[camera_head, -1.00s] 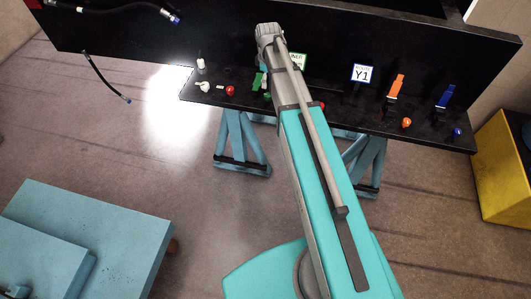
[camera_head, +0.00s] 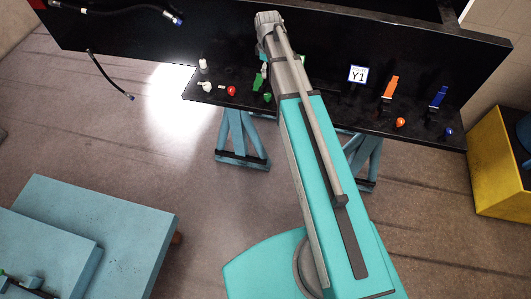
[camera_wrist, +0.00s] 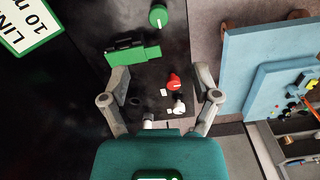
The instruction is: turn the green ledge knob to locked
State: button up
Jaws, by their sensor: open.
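The green knob (camera_wrist: 158,16) shows near the top of the wrist view, round with a pale line across its face. In the head view the green knob (camera_head: 267,97) is small, at the ledge's front edge beside my arm. My gripper (camera_wrist: 161,72) is open and empty, its fingers spread. The green knob lies beyond the fingertips, apart from them. A green lever block (camera_wrist: 132,54) lies between the knob and the left finger. The red knob (camera_wrist: 174,82) and the white knob (camera_wrist: 179,105) appear between the fingers. My arm hides most of the gripper in the head view.
The black ledge (camera_head: 330,122) also carries an orange lever (camera_head: 390,87), an orange knob (camera_head: 400,122), a blue lever (camera_head: 438,97) and a blue knob (camera_head: 448,132). A Y1 sign (camera_head: 357,75) stands behind. Black hoses (camera_head: 108,75) hang at left. A yellow box (camera_head: 495,180) stands at right.

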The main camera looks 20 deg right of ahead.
jog(key=s+a+f+m+b, duration=0.3)
jog(key=s+f+m+b, duration=0.2)
jog(key=s+f+b, duration=0.4)
jog(key=s+a+f+m+b, duration=0.3)
jog(key=s+f+m+b, duration=0.2)
jog(key=s+f+b, duration=0.5)
jog(key=shift+s+a+f+b, duration=0.2)
jog(key=shift+a+f+b, duration=0.05)
jog(key=shift+f+b, duration=3.25)
jog(key=shift+f, duration=0.1)
